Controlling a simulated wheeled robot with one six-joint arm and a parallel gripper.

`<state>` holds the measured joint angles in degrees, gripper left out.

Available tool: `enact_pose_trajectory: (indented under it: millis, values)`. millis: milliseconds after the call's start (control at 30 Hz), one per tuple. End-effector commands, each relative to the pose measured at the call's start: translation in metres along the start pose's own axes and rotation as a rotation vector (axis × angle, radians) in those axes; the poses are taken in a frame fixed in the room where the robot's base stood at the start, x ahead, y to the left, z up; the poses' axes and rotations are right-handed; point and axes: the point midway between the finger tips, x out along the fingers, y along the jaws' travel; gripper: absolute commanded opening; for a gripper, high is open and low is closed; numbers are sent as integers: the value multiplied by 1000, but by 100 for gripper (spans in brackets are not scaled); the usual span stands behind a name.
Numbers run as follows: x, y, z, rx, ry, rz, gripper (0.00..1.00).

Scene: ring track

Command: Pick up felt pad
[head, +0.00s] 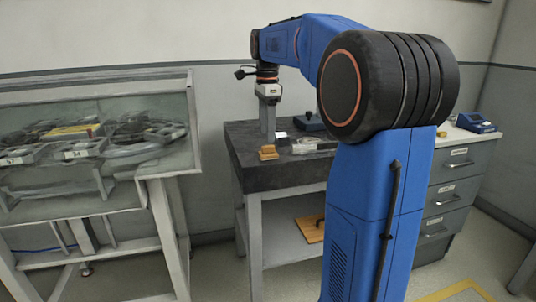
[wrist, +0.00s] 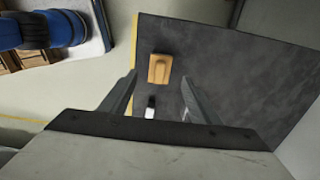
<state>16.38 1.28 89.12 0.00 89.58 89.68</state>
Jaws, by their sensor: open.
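My gripper (head: 267,121) points down over the dark worktop (head: 247,172), with its fingers apart. In the wrist view my gripper (wrist: 158,82) is open and nothing is held. A small tan block (wrist: 159,68) with a raised middle lies just beyond the fingertips; it also shows in the head view (head: 268,152) near the worktop's front left. A small black and white piece (wrist: 150,110) shows between the fingers, partly hidden by my gripper's body. I cannot tell for sure which of these is the felt pad.
A clear tray (head: 316,146) and a dark blue box (head: 308,121) stand on the worktop to the right. A glass case (head: 95,140) stands at the left. A drawer cabinet (head: 450,180) is at the right. Much of the worktop is bare in the wrist view.

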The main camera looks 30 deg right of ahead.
Motion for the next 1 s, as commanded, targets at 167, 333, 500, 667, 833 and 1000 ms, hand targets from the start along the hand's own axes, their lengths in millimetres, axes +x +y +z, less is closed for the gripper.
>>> enact_pose_trajectory:
  millis: [167,333,500,667,833,1000]
  values:
    - [11,0,0,0,0,0,56]
    - [26,1,-2,0,0,2,56]
    - [50,0,-4,0,0,2,56]
    - [62,0,-4,0,0,1,56]
    - [63,0,-4,0,0,0,56]
    - [63,0,-4,0,0,0,35]
